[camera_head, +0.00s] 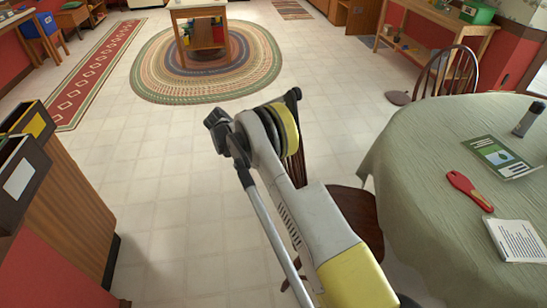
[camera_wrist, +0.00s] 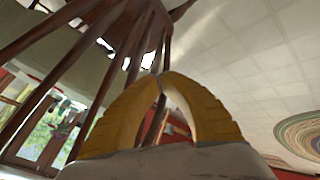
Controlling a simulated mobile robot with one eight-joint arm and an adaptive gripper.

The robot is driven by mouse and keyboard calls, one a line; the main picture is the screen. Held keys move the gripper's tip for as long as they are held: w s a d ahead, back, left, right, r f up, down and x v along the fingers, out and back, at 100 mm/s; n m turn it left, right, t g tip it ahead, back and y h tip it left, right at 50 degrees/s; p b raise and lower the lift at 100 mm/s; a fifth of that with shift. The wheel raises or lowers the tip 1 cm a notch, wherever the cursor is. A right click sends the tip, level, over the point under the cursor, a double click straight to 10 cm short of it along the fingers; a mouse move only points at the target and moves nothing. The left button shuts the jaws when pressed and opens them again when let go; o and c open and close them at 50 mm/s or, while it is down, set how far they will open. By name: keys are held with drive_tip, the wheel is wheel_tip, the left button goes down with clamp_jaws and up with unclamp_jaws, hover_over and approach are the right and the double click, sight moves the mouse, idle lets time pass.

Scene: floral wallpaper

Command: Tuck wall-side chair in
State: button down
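A dark wooden chair stands at the near-left side of the cloth-covered table (camera_head: 440,190). Its seat (camera_head: 358,212) shows right of my arm in the head view, and its back is mostly behind the arm. A second chair with a rounded spindle back (camera_head: 448,72) stands at the table's far side. My gripper (camera_wrist: 163,78) is hidden in the head view. In the wrist view its yellow fingertips come close together amid dark chair spindles (camera_wrist: 128,45). Whether they grip a spindle is unclear.
A brown cabinet with bins (camera_head: 65,200) stands at the left. Open tiled floor lies between it and the chair. A braided oval rug (camera_head: 150,75) lies farther back under a small table. A booklet (camera_head: 500,157) and a red-handled item (camera_head: 468,190) lie on the cloth.

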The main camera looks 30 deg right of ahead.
drive_tip(key=s+d+f+b, duration=0.3)
drive_tip(key=d+f+b, duration=0.2)
drive_tip(key=d, duration=0.3)
drive_tip(key=shift+s+f, duration=0.3)
drive_tip(key=shift+f, duration=0.1)
drive_tip(key=shift+d, duration=0.1)
drive_tip(key=s+d, duration=0.9)
drive_tip(key=d, duration=0.3)
drive_tip(key=s+d, duration=0.9)
drive_tip(key=d, duration=0.3)
drive_tip(key=shift+d, duration=0.4)
